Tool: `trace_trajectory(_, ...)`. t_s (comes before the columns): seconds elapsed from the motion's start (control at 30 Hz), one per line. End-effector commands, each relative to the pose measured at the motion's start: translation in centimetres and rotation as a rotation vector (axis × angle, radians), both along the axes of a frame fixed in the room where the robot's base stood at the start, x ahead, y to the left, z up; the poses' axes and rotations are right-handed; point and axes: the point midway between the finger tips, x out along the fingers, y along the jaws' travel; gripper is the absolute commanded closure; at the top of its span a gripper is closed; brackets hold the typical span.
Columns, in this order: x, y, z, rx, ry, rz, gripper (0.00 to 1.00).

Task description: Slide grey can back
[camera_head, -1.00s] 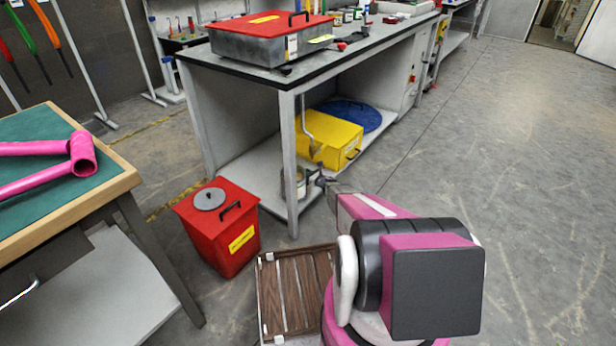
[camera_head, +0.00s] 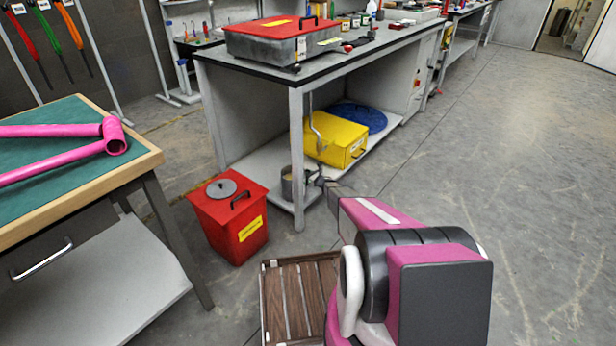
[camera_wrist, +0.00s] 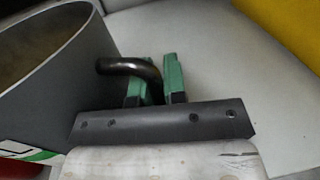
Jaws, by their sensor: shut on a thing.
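The grey can (camera_wrist: 60,95) is large at the left of the wrist view, with an open top and a dark hooked handle (camera_wrist: 135,68). In the head view the can (camera_head: 287,187) stands on the lower shelf (camera_head: 262,168) of the bench, beside the front leg and partly hidden by it. My gripper (camera_head: 322,181) reaches in low past that leg from the right. In the wrist view its green fingers (camera_wrist: 155,80) are shut on the can's handle.
A yellow case (camera_head: 340,142) and a blue round thing (camera_head: 358,116) lie farther back on the shelf. The bench leg (camera_head: 297,165) stands close to my gripper. A red bin (camera_head: 230,225) and a slatted wooden crate (camera_head: 297,300) are on the floor. Open floor lies to the right.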

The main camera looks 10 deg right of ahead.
Motion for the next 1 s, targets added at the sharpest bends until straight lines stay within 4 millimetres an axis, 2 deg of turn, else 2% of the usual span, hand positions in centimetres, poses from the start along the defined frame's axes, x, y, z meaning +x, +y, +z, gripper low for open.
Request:
trace_trajectory(0.5,0.56,0.21,0.06,0.001,-0.001,0.0,1.0)
trace_trajectory(0.53,0.56,0.21,0.06,0.001,-0.001,0.0,0.81)
trace_trajectory(0.6,0.56,0.21,0.05,0.001,-0.001,-0.001,0.59)
trace_trajectory(1.0,0.21,-0.05,0.05,0.0,0.0,-0.001,0.58)
